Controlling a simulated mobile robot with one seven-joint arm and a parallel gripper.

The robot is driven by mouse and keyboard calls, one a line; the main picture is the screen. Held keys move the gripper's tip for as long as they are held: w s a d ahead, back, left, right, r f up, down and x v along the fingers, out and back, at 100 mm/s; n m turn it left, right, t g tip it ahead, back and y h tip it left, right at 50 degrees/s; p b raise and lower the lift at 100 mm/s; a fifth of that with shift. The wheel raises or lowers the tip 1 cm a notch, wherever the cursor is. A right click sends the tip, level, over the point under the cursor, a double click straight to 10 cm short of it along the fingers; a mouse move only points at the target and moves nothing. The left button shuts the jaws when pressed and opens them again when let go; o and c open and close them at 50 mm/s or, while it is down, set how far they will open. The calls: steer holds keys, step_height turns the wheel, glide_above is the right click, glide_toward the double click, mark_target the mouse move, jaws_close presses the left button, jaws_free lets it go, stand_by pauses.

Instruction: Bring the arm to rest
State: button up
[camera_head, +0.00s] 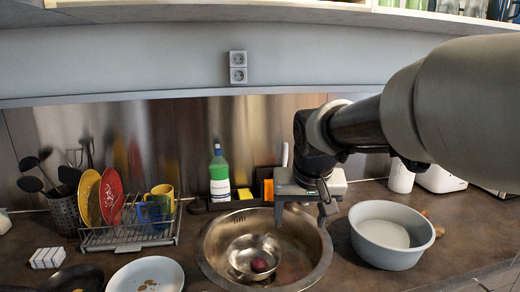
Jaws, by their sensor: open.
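My arm reaches in from the right side of the head view. My gripper (303,212) hangs over the right back part of the round metal sink (210,262), its fingers pointing down. The fingers are apart and I see nothing between them. Part of the sink's rim is hidden behind the gripper.
A grey basin (390,240) stands right of the sink. Left are a dish rack (130,237) with plates and mugs, and a utensil holder (66,213). A green bottle (219,180) stands behind the sink. A metal bowl (250,250) sits in it. A shelf (290,12) runs above.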

steer(key=s+d, duration=0.3)
steer(key=s, duration=0.7)
steer(key=s+d, duration=0.2)
steer(key=s, duration=0.8)
step_height(320, 180, up, 14)
steer(key=p, duration=1.5)
steer(key=shift+r+t, duration=0.15)
steer(key=shift+t, duration=0.15)
steer(key=shift+d, duration=0.1)
